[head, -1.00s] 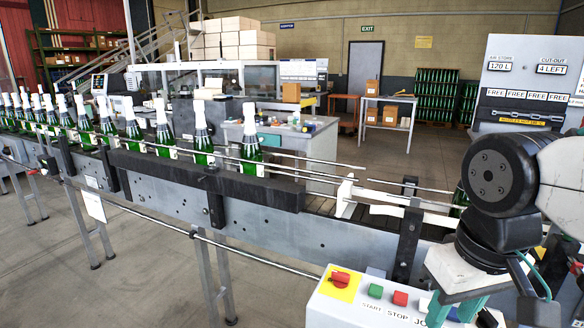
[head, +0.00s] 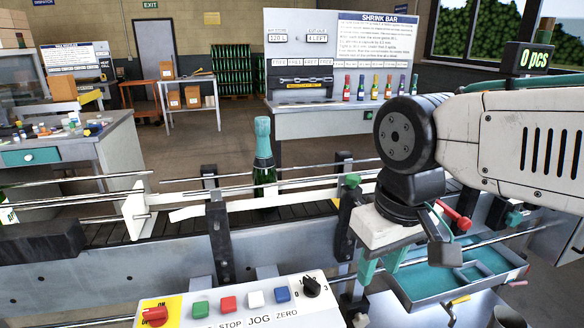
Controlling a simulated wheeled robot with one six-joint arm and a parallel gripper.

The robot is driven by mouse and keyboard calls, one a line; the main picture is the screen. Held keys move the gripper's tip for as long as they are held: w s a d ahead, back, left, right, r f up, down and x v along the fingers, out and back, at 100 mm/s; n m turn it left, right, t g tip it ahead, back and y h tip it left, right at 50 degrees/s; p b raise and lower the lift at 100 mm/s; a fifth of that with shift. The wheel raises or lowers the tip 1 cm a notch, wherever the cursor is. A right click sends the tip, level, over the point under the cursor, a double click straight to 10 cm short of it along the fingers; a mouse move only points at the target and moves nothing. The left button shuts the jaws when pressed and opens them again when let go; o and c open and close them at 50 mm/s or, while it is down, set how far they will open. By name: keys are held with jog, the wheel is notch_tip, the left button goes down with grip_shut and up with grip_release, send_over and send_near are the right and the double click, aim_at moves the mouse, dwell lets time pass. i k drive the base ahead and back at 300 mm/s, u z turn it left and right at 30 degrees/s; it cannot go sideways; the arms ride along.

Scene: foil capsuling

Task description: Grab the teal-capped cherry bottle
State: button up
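A dark green bottle (head: 264,181) with a teal foil cap (head: 263,140) stands upright on the conveyor, left of my gripper in the head view. Its lower part is partly behind the guide rails, and I cannot make out a cherry mark on it. My gripper (head: 379,271) hangs at the right, pointing down, with its two teal fingers apart and nothing seen between them. It is clear of the bottle; the fingertips are partly against a cluttered background.
The conveyor's metal rails (head: 310,181) and dark posts (head: 217,240) lie around the bottle. A white control panel (head: 240,306) with buttons is in front. A teal tray (head: 455,275) lies below right. Several small capped bottles (head: 375,87) stand on the shrink bar counter behind.

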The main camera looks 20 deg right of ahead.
aim_at(264, 170)
jog(key=k, duration=0.5)
jog(key=u, duration=1.15)
jog(key=i, duration=0.8)
jog(key=z, duration=2)
